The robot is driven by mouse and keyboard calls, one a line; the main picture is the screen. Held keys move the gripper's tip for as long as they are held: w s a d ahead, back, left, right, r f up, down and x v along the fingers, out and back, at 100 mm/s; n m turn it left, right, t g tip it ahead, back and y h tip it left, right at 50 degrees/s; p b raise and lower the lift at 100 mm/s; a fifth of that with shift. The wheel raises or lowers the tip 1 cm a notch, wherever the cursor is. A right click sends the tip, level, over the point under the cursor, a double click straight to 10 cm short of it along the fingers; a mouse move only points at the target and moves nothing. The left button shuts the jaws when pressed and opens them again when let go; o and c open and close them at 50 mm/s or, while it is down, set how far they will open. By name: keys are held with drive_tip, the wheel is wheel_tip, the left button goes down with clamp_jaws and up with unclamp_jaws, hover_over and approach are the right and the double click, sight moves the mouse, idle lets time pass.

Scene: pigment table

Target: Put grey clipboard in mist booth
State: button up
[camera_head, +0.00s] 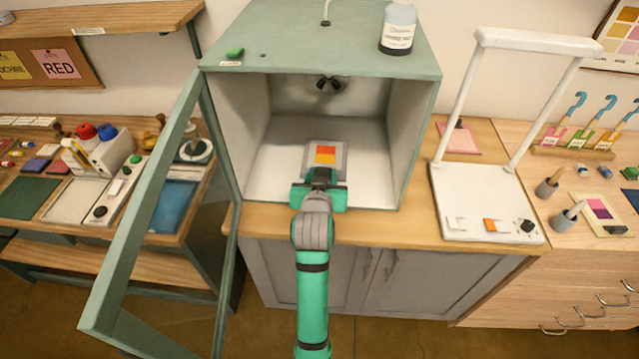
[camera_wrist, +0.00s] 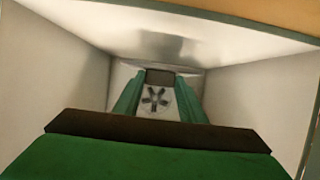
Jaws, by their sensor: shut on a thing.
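The mist booth (camera_head: 228,135) is a sage-green cabinet with a pale interior, and its framed door (camera_head: 150,210) stands open to the left. The grey clipboard (camera_head: 341,157) carries a red, orange and yellow patch. It is inside the booth opening, over the front half of the floor. My gripper (camera_head: 322,185) reaches in from the front and is shut on its near edge. I cannot tell whether the clipboard touches the floor. In the wrist view my green fingers (camera_wrist: 158,95) point towards the booth's back, and the clipboard is hard to make out there.
A dark fan (camera_head: 330,85) is on the booth's back wall. A bottle (camera_head: 398,27) and a green button (camera_head: 235,53) are on its roof. A white stand (camera_head: 485,205) is to the right. The booth floor around the clipboard (camera_head: 275,165) is clear.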

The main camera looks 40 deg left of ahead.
drive_tip(key=shift+w+a+f, duration=0.35)
drive_tip(key=shift+a+f, duration=0.4)
drive_tip(key=shift+f, duration=0.1)
drive_tip(key=shift+w+a+f, duration=0.15)
drive_tip(key=shift+f, duration=1.6)
drive_tip(key=shift+f, duration=0.1)
drive_tip(key=o, duration=1.2)
drive_tip(key=shift+c, duration=0.2)
drive_tip(key=v, duration=1.2)
